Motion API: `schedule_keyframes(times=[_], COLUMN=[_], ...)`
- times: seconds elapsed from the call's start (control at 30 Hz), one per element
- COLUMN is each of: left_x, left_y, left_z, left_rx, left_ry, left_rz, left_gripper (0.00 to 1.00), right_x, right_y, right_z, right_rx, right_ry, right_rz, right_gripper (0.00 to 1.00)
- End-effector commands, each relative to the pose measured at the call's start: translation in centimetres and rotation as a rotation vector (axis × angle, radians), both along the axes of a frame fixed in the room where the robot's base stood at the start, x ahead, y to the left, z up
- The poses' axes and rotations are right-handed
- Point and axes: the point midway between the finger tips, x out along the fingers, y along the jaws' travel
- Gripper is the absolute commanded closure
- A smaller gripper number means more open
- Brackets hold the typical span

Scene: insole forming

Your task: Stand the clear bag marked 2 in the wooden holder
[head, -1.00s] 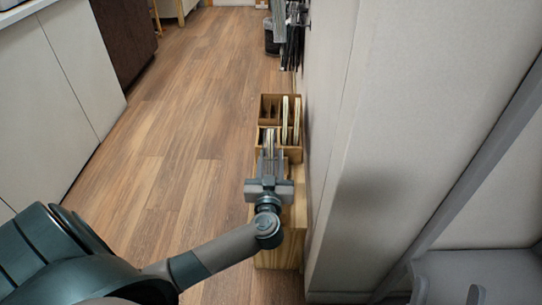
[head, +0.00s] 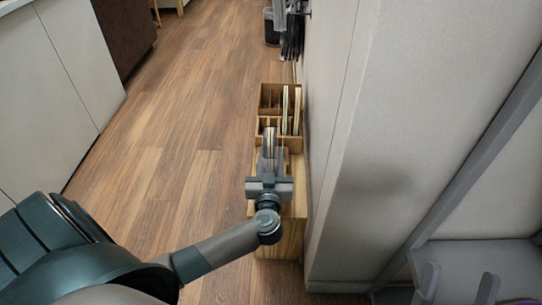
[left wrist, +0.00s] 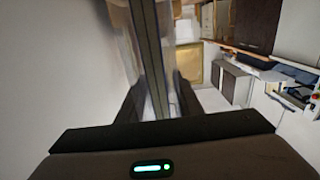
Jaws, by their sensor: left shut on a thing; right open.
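The wooden holder (head: 291,143) stands on the floor against the pale wall in the head view. Thin pale-edged bags (head: 285,109) stand upright in its slots. In the left wrist view, my left gripper (left wrist: 153,103) is shut on a tall, thin clear item, seemingly a bag (left wrist: 148,45). I cannot read any number.
The wall (head: 345,150) rises close along the holder's right side. White cabinets (head: 60,85) stand at the left. Open wooden floor (head: 185,120) lies between. A dark bin (head: 271,27) stands beyond the holder. A grey surface with upright prongs (head: 487,288) is at lower right.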

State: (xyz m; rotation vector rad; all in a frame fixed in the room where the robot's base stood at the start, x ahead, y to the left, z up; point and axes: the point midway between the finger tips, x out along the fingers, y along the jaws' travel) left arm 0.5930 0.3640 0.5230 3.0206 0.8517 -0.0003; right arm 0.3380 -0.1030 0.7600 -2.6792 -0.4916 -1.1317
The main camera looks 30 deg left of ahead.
Motion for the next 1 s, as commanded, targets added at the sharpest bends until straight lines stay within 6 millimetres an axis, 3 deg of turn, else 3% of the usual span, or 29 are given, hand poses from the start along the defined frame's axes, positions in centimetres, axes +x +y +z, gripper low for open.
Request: schedule_keyframes(times=[0.07, 0.1, 0.17, 0.67, 0.87, 0.93, 1.0], left_x=[0.0, 0.0, 0.0, -0.6, -2.6, -3.6, -4.8], left_y=[0.0, 0.0, 0.0, -0.4, -1.7, -2.3, -2.9], left_z=[0.0, 0.0, 0.0, 0.1, 0.2, 0.1, 0.2], left_rx=[0.001, 0.001, 0.001, -0.001, -0.001, -0.002, -0.002], left_ry=[-0.001, -0.001, -0.001, 0.001, 0.002, 0.003, 0.003], left_rz=[0.0, 0.0, 0.0, -0.001, -0.002, -0.001, 0.0], left_gripper=[0.89, 0.6, 0.46, 0.46, 0.46, 0.46, 0.46], right_x=[0.0, 0.0, 0.0, 0.0, 0.2, 0.2, -0.5], right_y=[0.0, 0.0, 0.0, 0.1, 0.7, 1.1, 2.0], right_z=[0.0, 0.0, 0.0, 0.0, -0.5, -1.2, -3.1], right_rx=[0.0, 0.0, 0.0, -0.003, -0.018, -0.028, -0.049], right_ry=[0.0, 0.0, 0.0, 0.013, 0.072, 0.113, 0.192], right_rz=[0.0, 0.0, 0.0, 0.001, 0.009, 0.016, 0.039], right_gripper=[0.46, 0.46, 0.46, 0.46, 0.46, 0.46, 0.46])
